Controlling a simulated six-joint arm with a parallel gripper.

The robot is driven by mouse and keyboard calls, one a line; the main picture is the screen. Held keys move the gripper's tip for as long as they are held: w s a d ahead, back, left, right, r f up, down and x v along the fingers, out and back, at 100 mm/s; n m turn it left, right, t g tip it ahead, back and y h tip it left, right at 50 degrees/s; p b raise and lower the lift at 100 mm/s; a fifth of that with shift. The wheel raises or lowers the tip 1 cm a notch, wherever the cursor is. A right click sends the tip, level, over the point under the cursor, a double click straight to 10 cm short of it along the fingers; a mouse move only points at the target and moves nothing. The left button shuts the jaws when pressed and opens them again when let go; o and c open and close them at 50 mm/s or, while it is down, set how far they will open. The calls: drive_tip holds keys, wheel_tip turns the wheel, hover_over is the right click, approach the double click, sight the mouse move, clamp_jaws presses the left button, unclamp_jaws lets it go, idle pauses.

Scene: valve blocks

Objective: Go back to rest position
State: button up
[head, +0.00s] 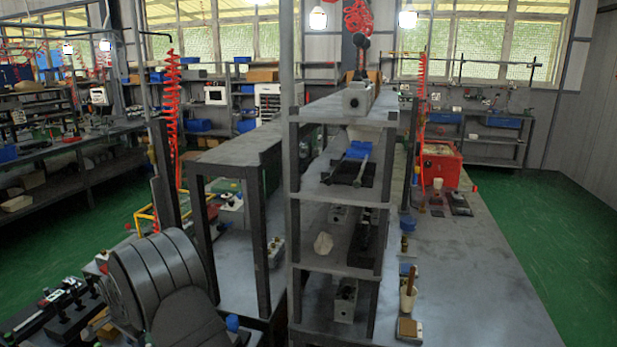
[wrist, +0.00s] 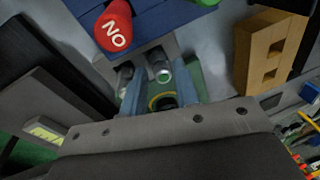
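In the wrist view, my gripper (wrist: 161,92) has its two blue-grey fingers apart, with a gap between them. A green surface with a yellow ring and a dark round part shows in that gap. I see nothing clamped between the fingers. Just past the fingertips is a grey block with two dark round fittings (wrist: 160,68). In the head view I cannot make out my gripper; the large dark ribbed shape at lower left seems to be my arm.
A yellow-brown slotted block (wrist: 270,52) stands right of the fingers in the wrist view. In the head view a grey shelf unit (head: 337,190) with several valve parts stands in the middle. A white cup (head: 408,297) is right of it. The grey bench top (head: 475,265) has free room.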

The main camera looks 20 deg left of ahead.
drive_tip(key=shift+s+d+y, duration=0.1)
drive_tip(key=shift+d+y, duration=0.05)
drive_tip(key=shift+y, duration=0.15)
drive_tip(key=shift+d+r+t, duration=0.1)
drive_tip(key=shift+r+t, duration=0.2)
drive_tip(key=shift+r, duration=0.05)
drive_tip(key=d+v, duration=0.1)
drive_tip(key=v, duration=0.5)
drive_tip(key=shift+s+d+r+m+g+h, duration=0.35)
drive_tip(key=shift+s+d, duration=0.95)
drive_tip(key=shift+d, duration=1.8)
drive_tip(key=shift+s+d+r+m+g+h, duration=0.4)
drive_tip(key=shift+s+d, duration=0.9)
drive_tip(key=shift+d, duration=1.75)
drive_tip(key=shift+s+d+r+m+g+h, duration=0.2)
drive_tip(key=shift+s+d+h, duration=0.35)
drive_tip(key=shift+s+d, duration=1.7)
